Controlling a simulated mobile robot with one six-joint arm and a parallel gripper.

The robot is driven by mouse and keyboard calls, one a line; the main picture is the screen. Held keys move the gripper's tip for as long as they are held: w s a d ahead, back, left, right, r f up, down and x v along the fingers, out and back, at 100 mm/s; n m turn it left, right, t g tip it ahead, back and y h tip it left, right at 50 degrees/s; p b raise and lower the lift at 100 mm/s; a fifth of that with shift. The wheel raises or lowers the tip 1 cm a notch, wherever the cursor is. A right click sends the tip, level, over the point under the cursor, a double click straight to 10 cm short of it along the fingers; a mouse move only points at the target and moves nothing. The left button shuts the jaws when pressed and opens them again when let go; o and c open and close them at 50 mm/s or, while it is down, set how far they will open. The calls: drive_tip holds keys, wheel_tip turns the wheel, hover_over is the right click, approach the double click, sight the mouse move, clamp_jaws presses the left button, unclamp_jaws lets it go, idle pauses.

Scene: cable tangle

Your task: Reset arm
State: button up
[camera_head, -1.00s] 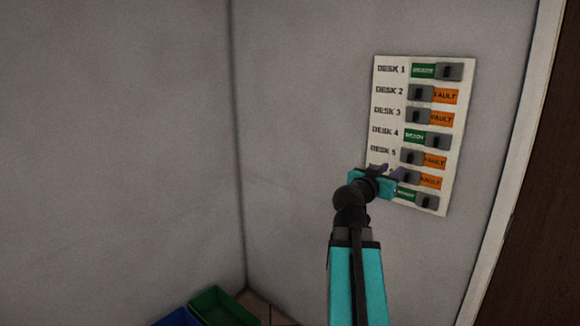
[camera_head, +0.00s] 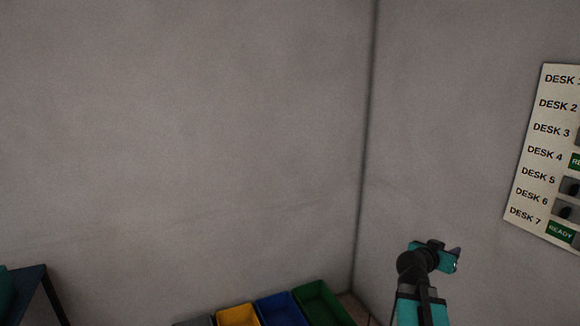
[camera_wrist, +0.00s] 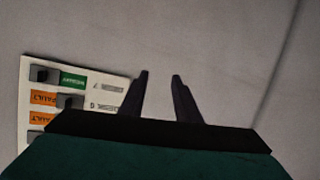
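My gripper (camera_head: 455,256) is at the lower right of the head view, at the end of my teal and black arm. It is to the left of the desk panel, apart from it, with bare wall around it. In the wrist view its two dark fingers (camera_wrist: 160,88) stand apart with nothing between them, so it is open and empty.
A white panel (camera_head: 532,156) with rows marked Desk 1 to Desk 7 is on the right wall, cut off by the picture's edge. Green (camera_head: 322,304), blue (camera_head: 281,310) and yellow (camera_head: 239,316) bins stand below the corner. A dark piece of furniture (camera_head: 34,291) is at lower left.

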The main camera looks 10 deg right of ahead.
drive_tip(key=w+a+f+n+g+y, duration=0.1)
drive_tip(key=a+f+y, duration=0.1)
drive_tip(key=a+f, duration=0.7)
drive_tip(key=w+a+f+n+y, duration=0.15)
drive_tip(key=a+f, duration=0.25)
drive_tip(key=f, duration=0.9)
drive_tip(key=s+a+f+n+g+y, duration=0.1)
drive_tip(key=s+a+f+y, duration=0.1)
drive_tip(key=s+a+f, duration=0.35)
drive_tip(key=s+a+f+n+g+y, duration=0.1)
drive_tip(key=s+a+f+g, duration=0.1)
drive_tip(key=a+f, duration=0.65)
drive_tip(key=s+a+f+n+g+y, duration=0.1)
drive_tip(key=s+a+f+g+y, duration=0.1)
drive_tip(key=s+a+f, duration=0.45)
drive_tip(key=s+a+f+n+g+y, duration=0.1)
drive_tip(key=s+a+f+n+g, duration=0.15)
drive_tip(key=s+f, duration=0.7)
drive_tip(key=s+a+f+n+g+y, duration=0.3)
drive_tip(key=s+a, duration=0.6)
drive_tip(key=s, duration=0.3)
drive_tip(key=shift+s+g+y, duration=0.35)
drive_tip(key=shift+s+g, duration=0.05)
drive_tip(key=shift+g, duration=0.05)
